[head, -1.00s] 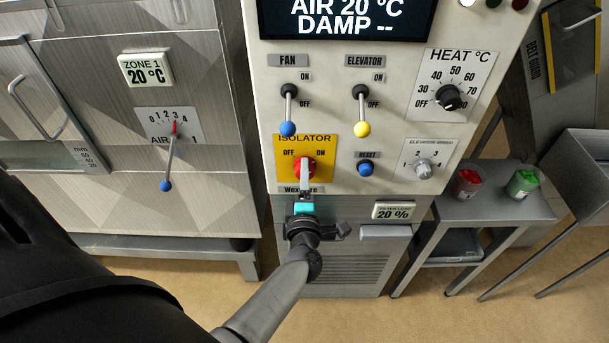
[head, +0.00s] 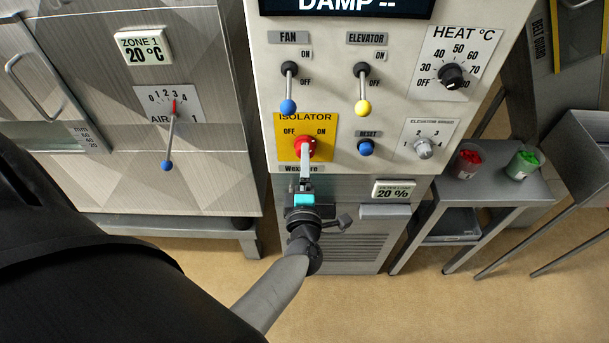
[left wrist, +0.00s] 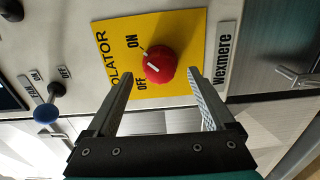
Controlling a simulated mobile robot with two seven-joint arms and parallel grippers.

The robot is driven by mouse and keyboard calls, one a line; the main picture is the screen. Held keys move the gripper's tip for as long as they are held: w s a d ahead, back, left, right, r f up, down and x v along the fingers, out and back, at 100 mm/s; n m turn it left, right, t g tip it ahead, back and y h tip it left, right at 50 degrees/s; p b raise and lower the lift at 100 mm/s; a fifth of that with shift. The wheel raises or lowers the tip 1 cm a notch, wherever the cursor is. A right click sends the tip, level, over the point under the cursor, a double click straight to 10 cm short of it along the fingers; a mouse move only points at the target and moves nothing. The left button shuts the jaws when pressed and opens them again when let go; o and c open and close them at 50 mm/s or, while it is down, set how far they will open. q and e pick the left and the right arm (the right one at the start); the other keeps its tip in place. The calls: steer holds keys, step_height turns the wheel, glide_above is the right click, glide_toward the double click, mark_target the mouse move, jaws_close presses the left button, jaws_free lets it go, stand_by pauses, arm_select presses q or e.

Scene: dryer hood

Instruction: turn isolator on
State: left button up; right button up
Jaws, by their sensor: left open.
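The isolator is a round red knob (head: 306,148) on a yellow plate (head: 285,135) marked OFF on the left and ON on the right. The knob (left wrist: 159,66) also shows in the left wrist view, with a pale mark on its face; its exact setting is hard to tell. My left gripper (left wrist: 161,80) is open and empty. Its two fingers point at the plate, one on each side of the knob in the wrist view, and the knob appears just beyond the tips. In the head view the left gripper (head: 305,165) covers the knob's lower part. My right gripper is not in view.
Above the isolator hang the fan lever (head: 288,90) and the yellow-tipped elevator lever (head: 363,90). The blue reset button (head: 366,147) is to the right. Below are a filter display (head: 394,190) and a grey ledge (head: 385,211). A side table (head: 490,190) holds two cups.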

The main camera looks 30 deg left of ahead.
arm_select(q)
steer(key=p+v, duration=0.1)
steer(key=v, duration=1.1)
steer(key=shift+d, duration=0.1)
steer(key=s+d+f+m+g+h+b, duration=0.1)
steer(key=s+d+f+m+h+b, duration=0.3)
steer(key=f, duration=0.6)
steer(key=d+f+m+g+h+b, duration=0.2)
steer(key=f+m+h, duration=0.1)
steer(key=f+m, duration=0.55)
steer(key=s+d+f+m+g+h+b, duration=0.1)
steer(key=s+d+f+m+h+b, duration=0.2)
steer(key=f, duration=0.8)
steer(key=s+a+f+m+g+b, duration=0.3)
steer(key=s+a+f+m+g, duration=0.1)
steer(key=s+f, duration=0.6)
steer(key=s+a+f+m+g+b, duration=0.4)
steer(key=s+f+m+g, duration=0.2)
steer(key=s+f, duration=0.5)
steer(key=shift+a+m+y, duration=0.3)
steer(key=shift+m+y, duration=0.1)
steer(key=shift+m, duration=0.25)
